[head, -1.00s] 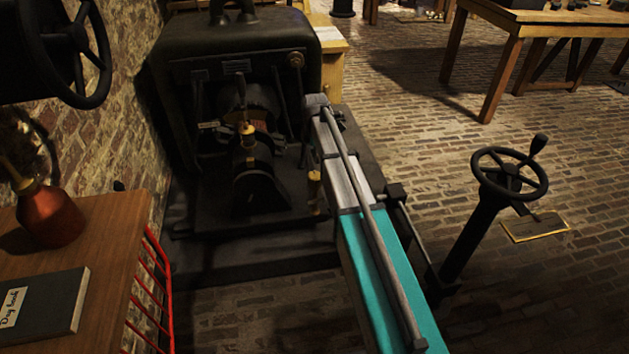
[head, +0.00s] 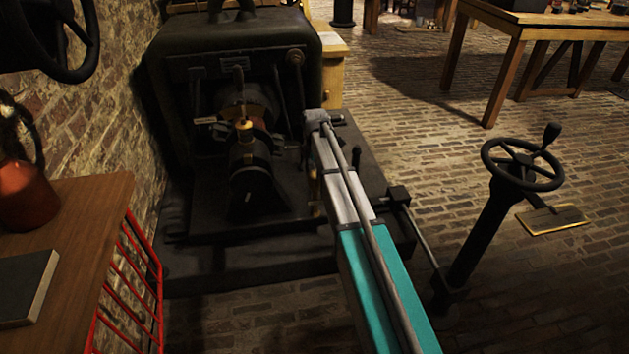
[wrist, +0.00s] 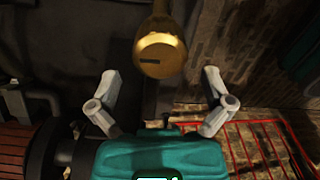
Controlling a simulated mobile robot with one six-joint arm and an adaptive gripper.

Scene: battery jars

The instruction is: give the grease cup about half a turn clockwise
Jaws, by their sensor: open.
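A round brass cup (wrist: 160,52) with a dark slot-like mark on its face shows large at the top middle of the wrist view. I take it to be the grease cup. My gripper (wrist: 160,76) is open, with one grey finger on each side and slightly below the cup. The fingers look apart from it and hold nothing. In the head view my arm hides my gripper. A brass fitting (head: 246,127) shows on the dark machine there, and another brass piece (head: 313,182) is half hidden beside my arm; I cannot tell which is the cup.
The dark machine (head: 240,50) stands against a brick wall. A wooden table (head: 85,215) with a red rail (head: 125,285) is at left; the rail also shows in the wrist view (wrist: 262,140). A handwheel (head: 522,164) stands at right. Brick floor lies open beyond it.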

